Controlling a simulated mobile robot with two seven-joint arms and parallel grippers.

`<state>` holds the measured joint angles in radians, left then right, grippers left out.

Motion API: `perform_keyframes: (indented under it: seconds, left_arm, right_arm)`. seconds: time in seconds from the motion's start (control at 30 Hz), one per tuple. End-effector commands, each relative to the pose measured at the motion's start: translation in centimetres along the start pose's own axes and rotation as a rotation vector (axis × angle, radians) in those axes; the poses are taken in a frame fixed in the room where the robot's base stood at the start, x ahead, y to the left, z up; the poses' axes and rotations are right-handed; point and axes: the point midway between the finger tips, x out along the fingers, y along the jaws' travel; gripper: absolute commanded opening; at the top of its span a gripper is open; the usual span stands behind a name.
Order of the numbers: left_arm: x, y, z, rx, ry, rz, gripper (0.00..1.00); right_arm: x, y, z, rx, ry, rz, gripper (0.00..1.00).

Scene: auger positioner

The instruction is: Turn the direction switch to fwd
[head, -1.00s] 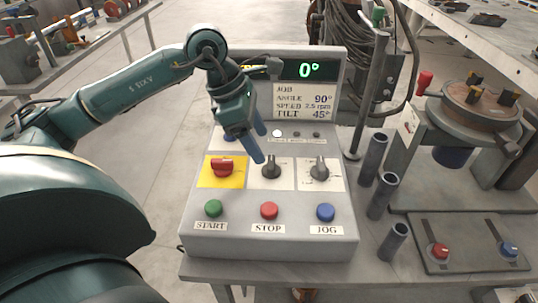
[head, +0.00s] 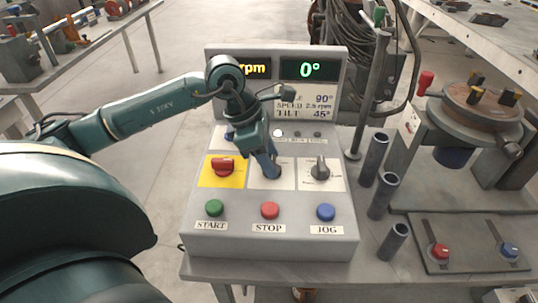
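The grey control box has a middle white plate (head: 259,182) with a black rotary switch, now mostly hidden behind my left gripper (head: 272,174). The gripper's blue fingers point down at that switch and overlap it in the picture; I cannot tell whether they touch or grip it. A second black rotary switch (head: 320,171) sits on the right white plate. The small lettering is too blurred to tell which one is the direction switch or where fwd is. My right gripper is not in view.
A red switch (head: 222,166) on a yellow plate is at the left. Below are the green START button (head: 214,208), red STOP button (head: 270,210) and blue JOG button (head: 326,212). The display (head: 309,69) reads 0°. Upright tubes (head: 373,160) stand to the right.

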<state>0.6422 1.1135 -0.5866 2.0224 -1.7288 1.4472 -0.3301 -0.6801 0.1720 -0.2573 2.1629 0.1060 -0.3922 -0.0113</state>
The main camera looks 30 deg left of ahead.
Motion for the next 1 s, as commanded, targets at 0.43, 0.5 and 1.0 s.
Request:
perform_keyframes:
  seconds: [0.43,0.5,1.0]
  left_arm:
    - [0.0,0.0,0.0,0.008,0.000,-0.003,0.21]
    - [0.0,0.0,0.0,0.021,0.000,-0.008,0.21]
    - [0.1,0.3,0.0,0.327,-0.002,-0.134,0.21]
  right_arm:
    - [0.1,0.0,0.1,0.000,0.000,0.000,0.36]
    - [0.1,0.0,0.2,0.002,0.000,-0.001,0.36]
    - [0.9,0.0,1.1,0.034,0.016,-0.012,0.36]
